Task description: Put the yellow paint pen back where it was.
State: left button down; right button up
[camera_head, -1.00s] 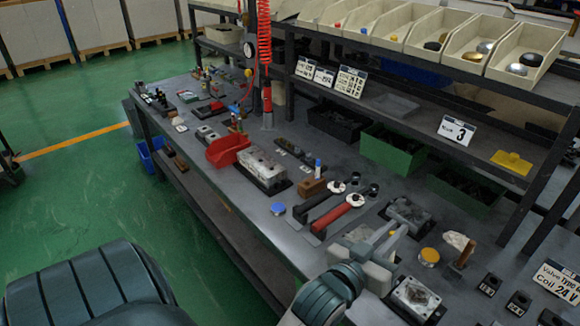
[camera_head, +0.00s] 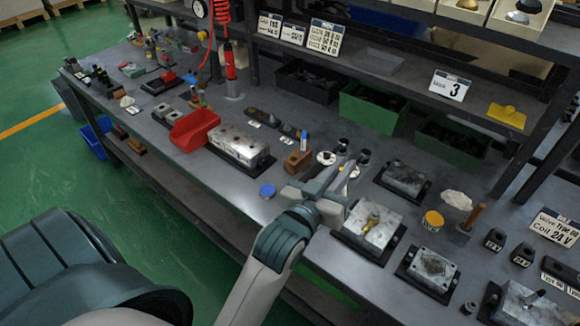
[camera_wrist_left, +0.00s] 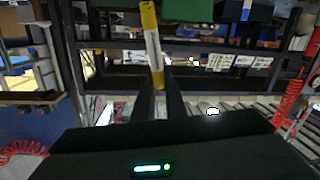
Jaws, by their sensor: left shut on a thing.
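My left gripper (camera_head: 345,178) is shut on the yellow paint pen (camera_head: 355,172) and holds it above the bench. In the left wrist view the pen (camera_wrist_left: 152,45) shows as a yellow and white stick between the two dark fingers, standing up past their tips. A small wooden block (camera_head: 297,160) lies to the upper left of the gripper on the bench, with a blue-capped pen (camera_head: 304,140) upright in it. Whether the block has a free hole is too small to tell. My right gripper is out of view.
A grey valve block (camera_head: 240,145) and red bin (camera_head: 194,130) lie left of the wooden block. A blue round lid (camera_head: 267,191) is near the front edge. A valve block with a brass-coloured part (camera_head: 370,225) lies right of my wrist. Green bins (camera_head: 372,108) stand behind.

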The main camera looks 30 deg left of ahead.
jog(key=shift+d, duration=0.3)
pick_arm(q)
jog(key=shift+w+a, duration=0.1)
jog(key=shift+w, duration=0.2)
jog(key=w+a+y, duration=0.1)
jog(key=w+a, duration=0.4)
jog(key=w, duration=0.4)
jog(key=w+a+y, duration=0.2)
jog(key=w+a, duration=0.4)
jog(key=w, duration=0.3)
jog(key=shift+w+f, duration=0.2)
jog(key=shift+f, duration=0.2)
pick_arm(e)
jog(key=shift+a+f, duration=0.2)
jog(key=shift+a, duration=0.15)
pick_arm(q)
jog(key=shift+a, duration=0.15)
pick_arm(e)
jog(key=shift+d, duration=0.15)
